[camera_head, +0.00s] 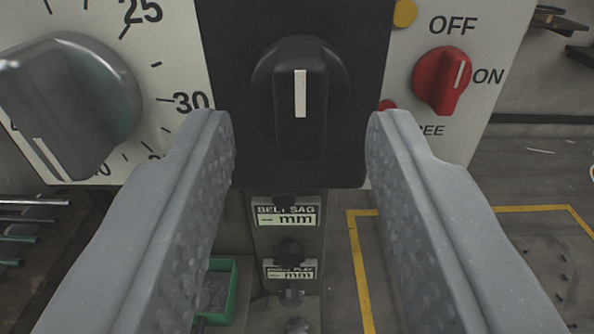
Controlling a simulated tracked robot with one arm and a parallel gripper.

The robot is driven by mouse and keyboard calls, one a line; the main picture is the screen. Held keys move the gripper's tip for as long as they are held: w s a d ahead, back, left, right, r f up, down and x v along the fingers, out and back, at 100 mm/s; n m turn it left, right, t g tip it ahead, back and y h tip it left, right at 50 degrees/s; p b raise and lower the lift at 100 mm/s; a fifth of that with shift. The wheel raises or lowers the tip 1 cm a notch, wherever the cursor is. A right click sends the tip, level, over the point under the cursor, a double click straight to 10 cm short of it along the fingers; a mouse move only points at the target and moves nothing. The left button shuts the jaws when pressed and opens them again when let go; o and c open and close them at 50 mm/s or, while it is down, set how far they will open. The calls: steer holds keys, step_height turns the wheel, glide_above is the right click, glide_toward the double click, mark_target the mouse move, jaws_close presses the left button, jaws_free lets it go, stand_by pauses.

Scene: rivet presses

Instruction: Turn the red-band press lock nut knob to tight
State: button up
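My gripper (300,125) is open and empty, with one grey finger on each side of the view. Between and beyond the fingertips is a black knob (315,75) on a black panel (235,30). Its white pointer stripe stands upright. A red knob (440,82) sits on a pale panel to the right, beyond the right finger. Its white mark is near the word ON, with OFF above and a label ending in "EE" below, partly hidden by the right finger. No red band or lock nut label shows, so I cannot tell which knob is the lock nut knob.
A large grey knob (75,95) on a numbered dial is at left. Below the black panel are a BELT SAG plate (285,212) and another mm plate (290,271). A green bin (232,290) is behind the left finger. Yellow lines (358,270) mark the floor.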

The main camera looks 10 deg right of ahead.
steer(key=v, duration=1.1)
steer(key=shift+s, duration=0.4)
steer(key=shift+f, duration=0.1)
